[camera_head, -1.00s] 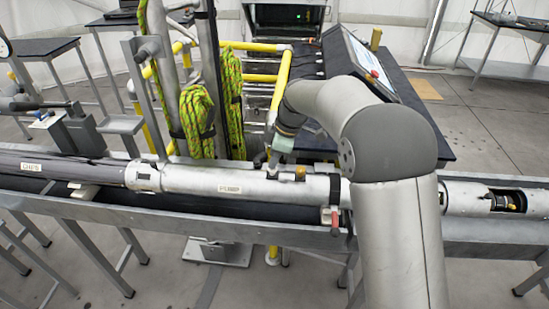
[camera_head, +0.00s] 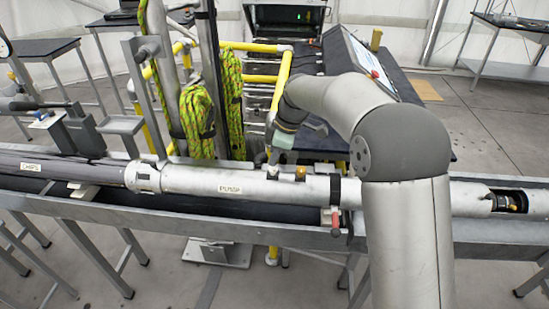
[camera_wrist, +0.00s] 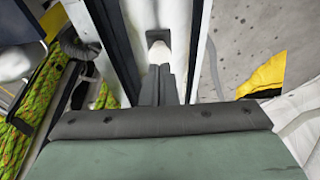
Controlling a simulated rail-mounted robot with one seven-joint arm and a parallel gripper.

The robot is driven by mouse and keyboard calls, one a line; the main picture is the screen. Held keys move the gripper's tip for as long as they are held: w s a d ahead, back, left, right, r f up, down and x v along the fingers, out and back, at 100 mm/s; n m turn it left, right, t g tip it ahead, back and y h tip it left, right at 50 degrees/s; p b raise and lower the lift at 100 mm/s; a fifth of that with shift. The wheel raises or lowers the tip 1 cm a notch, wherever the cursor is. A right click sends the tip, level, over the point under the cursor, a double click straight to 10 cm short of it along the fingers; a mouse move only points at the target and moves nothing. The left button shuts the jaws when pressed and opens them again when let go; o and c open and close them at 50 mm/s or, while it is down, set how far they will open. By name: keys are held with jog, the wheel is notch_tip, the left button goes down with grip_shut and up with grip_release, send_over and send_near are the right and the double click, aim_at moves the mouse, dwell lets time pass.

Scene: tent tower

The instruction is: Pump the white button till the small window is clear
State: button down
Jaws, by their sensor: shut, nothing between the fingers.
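The long silver tube labelled PUMP (camera_head: 250,186) lies in the grey trough. In the wrist view a pale button-like piece (camera_wrist: 159,50) sits in a dark recess on a white surface, just beyond my fingertips. My gripper (camera_wrist: 158,72) is shut and empty, its fingers pointing at that piece; I cannot tell whether they touch it. In the head view my gripper (camera_head: 271,160) is at the far upper side of the tube, left of a brass fitting, and the button cannot be made out. A dark cut-out (camera_head: 508,201) shows at the tube's right part; I cannot tell whether it is the small window.
A red-handled clamp (camera_head: 335,217) stands at the trough's front edge. Green-yellow rope coils (camera_head: 197,122) hang on posts behind the tube. Yellow rails (camera_head: 258,79) and a black table with a tilted screen (camera_head: 368,62) stand behind my arm. A darker tube (camera_head: 50,167) lies at left.

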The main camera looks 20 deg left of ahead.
jog(key=b+v, duration=0.2)
jog(key=v, duration=0.9)
jog(key=shift+a+r, duration=0.15)
jog(key=shift+r, duration=0.05)
dwell(0.9)
jog(key=s+d+f+m+t+h, duration=0.1)
jog(key=s+d+m, duration=0.45)
jog(key=d, duration=0.35)
jog(key=s+d+f+m+h, duration=0.1)
jog(key=s+d+m, duration=0.45)
jog(key=d, duration=0.35)
jog(key=s+d+f+m, duration=0.4)
jog(key=s+d+f, duration=0.1)
jog(key=s, duration=0.4)
jog(key=s+d+f+m+h, duration=0.1)
jog(key=s+d+f+m, duration=0.3)
jog(key=s+d, duration=0.3)
jog(key=s+m, duration=0.1)
jog(key=s, duration=0.1)
jog(key=shift+s+d+f, duration=0.2)
jog(key=shift+s+f, duration=0.2)
